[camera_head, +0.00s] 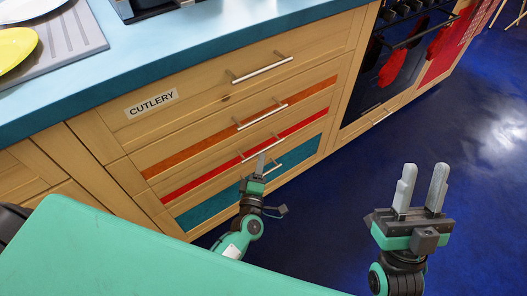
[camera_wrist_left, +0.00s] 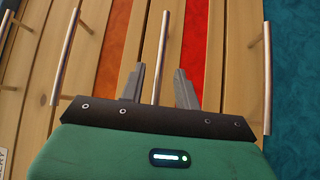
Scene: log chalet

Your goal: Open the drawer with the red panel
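The drawer with the red panel (camera_head: 215,173) is shut, its front flush with the wooden cabinet. The red panel also shows in the left wrist view (camera_wrist_left: 194,45). Its metal bar handle (camera_head: 250,154) runs between the two fingers of my left gripper in the left wrist view (camera_wrist_left: 162,40). My left gripper (camera_head: 260,160) is open, with one finger on each side of the bar and a gap to both. Whether the fingertips reach past the bar is hard to tell. My right gripper (camera_head: 424,175) is open and empty over the floor at the right.
Above is a drawer with an orange panel (camera_head: 185,158), then the cutlery drawer (camera_head: 205,98). Below is a drawer with a teal panel (camera_head: 215,205), its handle (camera_wrist_left: 267,75) close by. A blue countertop (camera_head: 190,45) overhangs. An oven (camera_head: 385,65) stands right; blue floor is clear.

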